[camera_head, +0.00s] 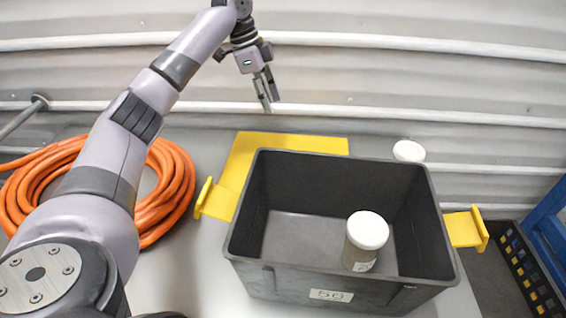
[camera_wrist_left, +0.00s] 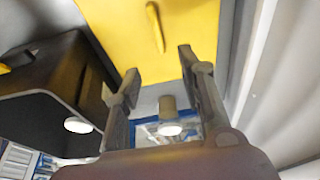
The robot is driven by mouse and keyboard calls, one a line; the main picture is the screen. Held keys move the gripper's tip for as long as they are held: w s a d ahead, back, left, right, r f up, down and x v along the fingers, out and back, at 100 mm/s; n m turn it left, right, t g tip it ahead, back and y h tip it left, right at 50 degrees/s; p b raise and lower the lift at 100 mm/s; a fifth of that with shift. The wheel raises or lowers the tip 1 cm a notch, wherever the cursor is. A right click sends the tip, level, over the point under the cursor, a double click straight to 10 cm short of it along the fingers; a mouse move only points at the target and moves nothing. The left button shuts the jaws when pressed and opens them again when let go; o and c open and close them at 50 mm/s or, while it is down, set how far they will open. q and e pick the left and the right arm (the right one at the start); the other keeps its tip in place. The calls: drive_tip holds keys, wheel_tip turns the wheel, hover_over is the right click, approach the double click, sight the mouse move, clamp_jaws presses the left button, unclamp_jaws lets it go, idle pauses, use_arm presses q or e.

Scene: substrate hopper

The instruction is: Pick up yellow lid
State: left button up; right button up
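The flat yellow lid (camera_head: 290,142) shows behind and to the left of the dark grey bin (camera_head: 345,297), which hides part of it. An upright yellow tab (camera_head: 203,198) stands at the left, and another yellow piece (camera_head: 470,228) shows at the right; I cannot tell whether that one joins the lid. My left gripper (camera_head: 269,102) hangs above the lid's back edge, pointing down, empty. In the left wrist view, its fingers (camera_wrist_left: 158,64) are spread apart, with yellow sheet (camera_wrist_left: 120,30) and a raised yellow ridge (camera_wrist_left: 155,27) beyond them. My right gripper is out of view.
A white-capped jar (camera_head: 362,255) stands inside the bin. Another white cap (camera_head: 408,151) shows behind the bin. A coiled orange hose (camera_head: 178,190) lies at the left. A corrugated wall (camera_head: 450,80) is close behind. A dark crate (camera_head: 525,270) and blue frame (camera_head: 550,230) are right.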

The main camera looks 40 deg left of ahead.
use_arm(q)
drive_tip(key=p+x, duration=0.1)
drive_tip(key=x, duration=1)
drive_tip(key=shift+s+d+f+p, duration=0.1)
drive_tip(key=shift+d+f+p, duration=0.1)
drive_tip(key=shift+d+p, duration=0.15)
drive_tip(key=shift+d+f+p, duration=0.1)
drive_tip(key=shift+f+p, duration=0.3)
drive_tip(key=shift+f, duration=0.15)
drive_tip(key=x, duration=0.1)
drive_tip(key=p+x, duration=0.1)
drive_tip(key=x, duration=0.1)
drive_tip(key=shift+f, duration=0.65)
drive_tip(key=shift+d, duration=0.1)
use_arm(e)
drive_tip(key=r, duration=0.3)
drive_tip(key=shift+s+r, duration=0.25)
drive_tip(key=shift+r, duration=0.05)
use_arm(q)
drive_tip(key=shift+c, duration=0.2)
clamp_jaws()
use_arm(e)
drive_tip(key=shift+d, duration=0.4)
